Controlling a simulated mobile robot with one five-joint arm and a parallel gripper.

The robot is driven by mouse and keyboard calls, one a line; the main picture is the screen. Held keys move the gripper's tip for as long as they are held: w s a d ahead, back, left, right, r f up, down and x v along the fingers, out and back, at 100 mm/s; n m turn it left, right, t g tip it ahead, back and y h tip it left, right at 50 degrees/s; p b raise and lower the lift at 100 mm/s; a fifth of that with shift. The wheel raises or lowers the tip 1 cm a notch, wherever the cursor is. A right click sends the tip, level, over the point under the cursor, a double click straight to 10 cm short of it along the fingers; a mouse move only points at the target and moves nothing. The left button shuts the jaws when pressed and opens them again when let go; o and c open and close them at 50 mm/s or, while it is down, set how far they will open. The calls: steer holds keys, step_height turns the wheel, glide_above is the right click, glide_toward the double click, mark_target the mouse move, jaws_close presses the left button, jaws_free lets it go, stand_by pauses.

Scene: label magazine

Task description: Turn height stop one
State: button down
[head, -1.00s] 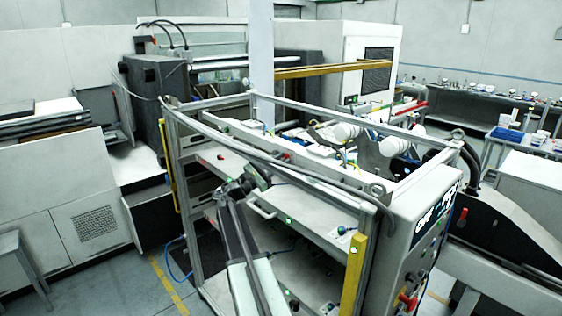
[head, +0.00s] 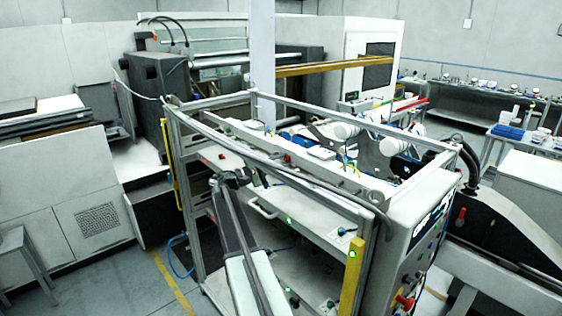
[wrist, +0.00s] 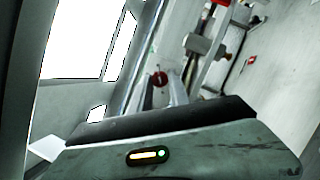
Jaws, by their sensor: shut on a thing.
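A round red knob (wrist: 159,79) shows in the wrist view, just beyond the dark front edge of my gripper's body. Two grey prongs stand close on either side of it, and I take these as my gripper's fingers (wrist: 162,92). They look closed around the knob, though the contact is small and hard to see. In the head view my gripper (head: 230,179) is at the left side of the machine frame, partly lost among dark parts. No label marks which knob is height stop one.
Metal rails (head: 300,112) ring the top of the machine frame above my arm. A yellow post (head: 352,277) stands right of my arm. A control cabinet (head: 400,235) is farther right. In the wrist view a red-topped post (wrist: 207,42) stands beyond the knob.

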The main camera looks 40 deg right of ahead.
stand_by(0.4)
steer(key=c, duration=1.2)
jaws_free()
steer(key=shift+c, duration=0.2)
steer(key=b+v, duration=0.1)
steer(key=v, duration=0.6)
steer(key=shift+w+a+b, duration=0.15)
steer(key=shift+a+b, duration=0.2)
steer(key=shift+b, duration=0.05)
steer(key=shift+f, duration=0.15)
